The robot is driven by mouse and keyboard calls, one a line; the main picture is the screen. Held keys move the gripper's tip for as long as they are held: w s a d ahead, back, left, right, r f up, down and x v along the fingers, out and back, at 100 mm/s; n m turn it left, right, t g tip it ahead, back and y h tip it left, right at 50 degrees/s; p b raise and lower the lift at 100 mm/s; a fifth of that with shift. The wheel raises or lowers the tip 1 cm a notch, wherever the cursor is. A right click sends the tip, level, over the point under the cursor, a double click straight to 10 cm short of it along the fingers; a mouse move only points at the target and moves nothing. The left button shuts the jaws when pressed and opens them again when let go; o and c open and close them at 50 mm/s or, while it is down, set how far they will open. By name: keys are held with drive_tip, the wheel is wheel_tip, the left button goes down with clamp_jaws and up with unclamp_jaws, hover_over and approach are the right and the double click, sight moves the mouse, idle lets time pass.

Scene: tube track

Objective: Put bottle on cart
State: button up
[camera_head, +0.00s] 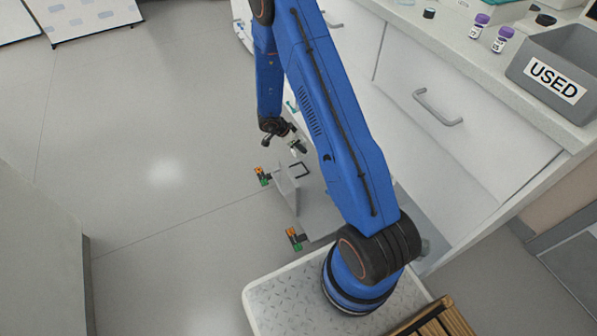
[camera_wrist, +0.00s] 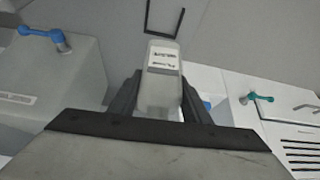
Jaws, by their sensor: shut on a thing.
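My gripper (camera_wrist: 155,105) is shut on a clear bottle (camera_wrist: 161,62) with a white label, held between the two dark fingers in the wrist view. In the head view my gripper (camera_head: 290,137) is low beside the white cabinets, with the pale bottle (camera_head: 298,147) at its end, small and partly hidden. A grey structure with upright panels, which looks like the cart (camera_head: 284,184), stands just below it in the picture. It bears a black rectangular outline (camera_head: 299,170), which also shows beyond the bottle in the wrist view (camera_wrist: 164,32). I cannot tell the bottle's height above it.
Orange and green fittings (camera_head: 293,238) sit at the grey structure's left side. White drawers (camera_head: 459,102) and a counter with purple-capped vials (camera_head: 479,26) and a grey USED bin (camera_head: 545,82) are at right. Open floor (camera_head: 150,150) lies left. The wrist view shows a grey box (camera_wrist: 50,85).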

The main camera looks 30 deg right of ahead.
drive_tip(key=shift+s+a+f+m, duration=0.15)
drive_tip(key=shift+s+f+m, duration=0.15)
drive_tip(key=shift+f+m, duration=0.1)
drive_tip(key=shift+f, duration=4.75)
drive_tip(key=shift+f, duration=0.15)
drive_tip(key=o, duration=1)
